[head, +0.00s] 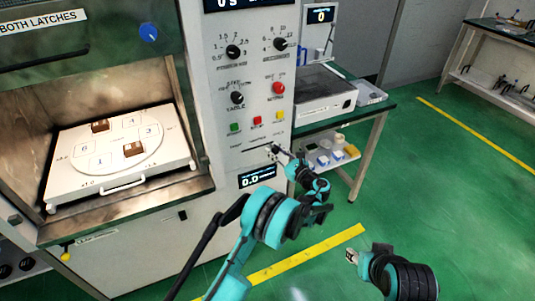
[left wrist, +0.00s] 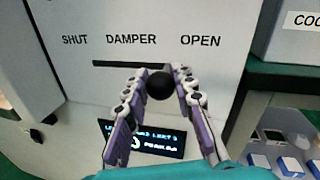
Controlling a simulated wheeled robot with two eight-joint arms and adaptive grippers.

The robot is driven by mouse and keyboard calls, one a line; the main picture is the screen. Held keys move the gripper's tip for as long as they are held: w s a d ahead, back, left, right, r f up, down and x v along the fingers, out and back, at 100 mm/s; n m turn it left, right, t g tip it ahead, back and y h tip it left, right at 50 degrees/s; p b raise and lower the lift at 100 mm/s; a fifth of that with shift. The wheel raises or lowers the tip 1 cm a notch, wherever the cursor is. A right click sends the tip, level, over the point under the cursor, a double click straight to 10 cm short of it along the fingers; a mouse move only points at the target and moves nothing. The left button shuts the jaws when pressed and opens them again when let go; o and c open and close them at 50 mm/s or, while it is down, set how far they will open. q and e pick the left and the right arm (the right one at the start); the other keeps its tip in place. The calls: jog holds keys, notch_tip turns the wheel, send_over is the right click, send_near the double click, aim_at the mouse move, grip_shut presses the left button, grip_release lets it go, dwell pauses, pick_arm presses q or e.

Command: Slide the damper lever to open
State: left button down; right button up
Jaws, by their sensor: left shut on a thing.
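The damper lever shows in the left wrist view as a round black knob (left wrist: 160,86) in front of a dark horizontal slot (left wrist: 115,64). The slot is labelled SHUT at left, DAMPER in the middle and OPEN at right. The knob sits right of the DAMPER label's centre, towards OPEN. My left gripper (left wrist: 160,84) is shut on the knob, one finger on each side. The fingers hide the slot's right part. In the head view, my left gripper (head: 279,152) is at the panel below the buttons. My right gripper (head: 351,257) is low over the floor, away from the panel; its jaw opening is unclear.
The control panel has dials, a red knob (head: 278,88) and several buttons above the slot, and a display (head: 257,177) below. The open chamber holds a white tray (head: 75,160) at left. A green-topped bench (head: 372,108) stands right of the panel.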

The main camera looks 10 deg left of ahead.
pick_arm(q)
jog(key=shift+w+d, duration=0.1)
jog(key=shift+d, duration=0.05)
jog(key=c, duration=1.2)
grip_release()
jog(key=shift+w+d, duration=0.1)
jog(key=v, duration=1.2)
jog(key=shift+r, duration=0.1)
